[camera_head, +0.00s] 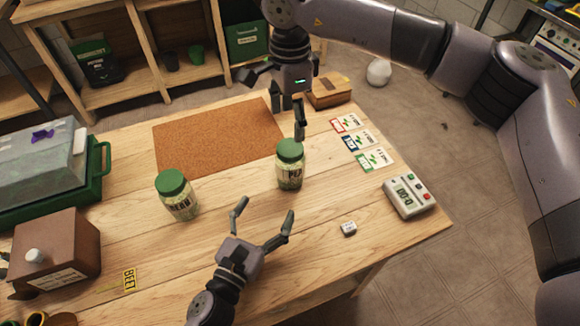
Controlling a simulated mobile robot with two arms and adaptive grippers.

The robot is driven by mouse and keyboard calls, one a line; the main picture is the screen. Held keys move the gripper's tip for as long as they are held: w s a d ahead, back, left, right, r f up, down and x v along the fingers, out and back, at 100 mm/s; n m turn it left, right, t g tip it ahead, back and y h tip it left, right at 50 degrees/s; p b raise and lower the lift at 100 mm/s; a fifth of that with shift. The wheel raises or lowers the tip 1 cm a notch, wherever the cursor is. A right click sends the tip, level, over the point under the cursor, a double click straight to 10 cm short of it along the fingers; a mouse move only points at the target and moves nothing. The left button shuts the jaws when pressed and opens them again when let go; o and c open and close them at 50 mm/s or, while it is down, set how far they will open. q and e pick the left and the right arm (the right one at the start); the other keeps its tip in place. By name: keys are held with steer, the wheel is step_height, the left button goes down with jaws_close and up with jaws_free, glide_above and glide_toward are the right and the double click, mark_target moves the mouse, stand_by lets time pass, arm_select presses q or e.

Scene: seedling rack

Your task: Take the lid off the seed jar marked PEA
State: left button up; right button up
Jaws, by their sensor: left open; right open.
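The jar marked PEA (291,180) stands upright near the middle of the wooden table, with its green lid (289,150) on top. Its label is partly readable. My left gripper (266,211) is open and empty, in front of the jar and a little to its left, with its fingers pointing toward it. My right gripper (273,106) is open and empty behind the jar, with one finger close to the lid in the picture. I cannot tell whether that finger touches it.
A second green-lidded jar (177,196), marked BEAN, stands to the left. A cork mat (215,137) lies behind. Seed packets (360,141), a digital timer (408,196) and a small white block (348,228) are at right. A brown box (58,250) and green tray (98,185) fill the left.

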mark_target(284, 177)
arm_select(q)
steer(key=x, duration=1.3)
steer(key=shift+w, duration=0.15)
arm_select(e)
steer(key=shift+w, duration=0.1)
